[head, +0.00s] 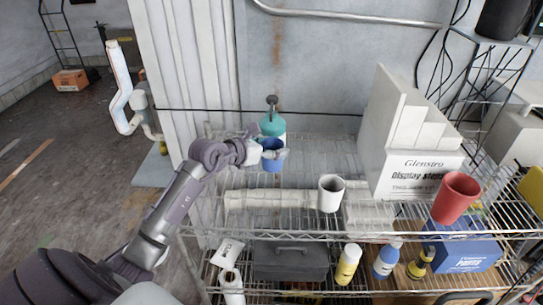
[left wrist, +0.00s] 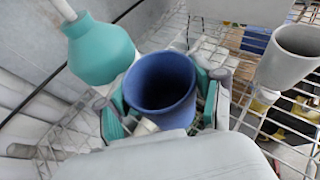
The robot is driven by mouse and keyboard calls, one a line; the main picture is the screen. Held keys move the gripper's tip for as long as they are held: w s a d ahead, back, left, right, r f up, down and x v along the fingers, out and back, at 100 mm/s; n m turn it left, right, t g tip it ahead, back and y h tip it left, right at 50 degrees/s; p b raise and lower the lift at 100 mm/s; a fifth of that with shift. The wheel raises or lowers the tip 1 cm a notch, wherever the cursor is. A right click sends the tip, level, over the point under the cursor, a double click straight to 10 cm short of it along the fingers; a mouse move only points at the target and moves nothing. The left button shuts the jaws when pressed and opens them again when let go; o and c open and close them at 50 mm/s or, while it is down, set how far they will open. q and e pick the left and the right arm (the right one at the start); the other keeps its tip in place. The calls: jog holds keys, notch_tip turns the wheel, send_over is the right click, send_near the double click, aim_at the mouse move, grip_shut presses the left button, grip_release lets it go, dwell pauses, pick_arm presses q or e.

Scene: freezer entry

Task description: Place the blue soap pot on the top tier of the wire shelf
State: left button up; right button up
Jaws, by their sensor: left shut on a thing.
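The blue soap pot (head: 272,163) is upright at the back left of the wire shelf's top tier (head: 300,237). It also shows in the left wrist view (left wrist: 160,85), its open mouth facing the camera. My left gripper (head: 268,153) reaches in from the left and is shut on the pot, with a finger on each side of it. I cannot tell whether the pot's base touches the wires. My right gripper is not in view.
A white cup (head: 331,193), a red cup (head: 456,198) and a white stepped display box (head: 415,150) stand on the top tier. Lower down are a grey case (head: 290,262), a yellow bottle (head: 348,264) and a blue box (head: 468,252).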

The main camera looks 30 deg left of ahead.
pick_arm(q)
jog(key=shift+w+a+f, duration=0.2)
jog(key=shift+f, duration=0.3)
notch_tip(320, 180, down, 3)
jog(key=shift+a+r+p, duration=0.1)
jog(key=shift+r+p, duration=0.1)
jog(key=shift+p, duration=0.25)
jog(key=shift+f, duration=0.4)
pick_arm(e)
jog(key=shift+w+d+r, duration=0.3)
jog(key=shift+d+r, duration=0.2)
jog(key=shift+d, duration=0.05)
pick_arm(q)
jog(key=shift+f, duration=0.15)
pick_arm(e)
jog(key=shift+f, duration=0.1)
pick_arm(q)
jog(key=o, duration=1.1)
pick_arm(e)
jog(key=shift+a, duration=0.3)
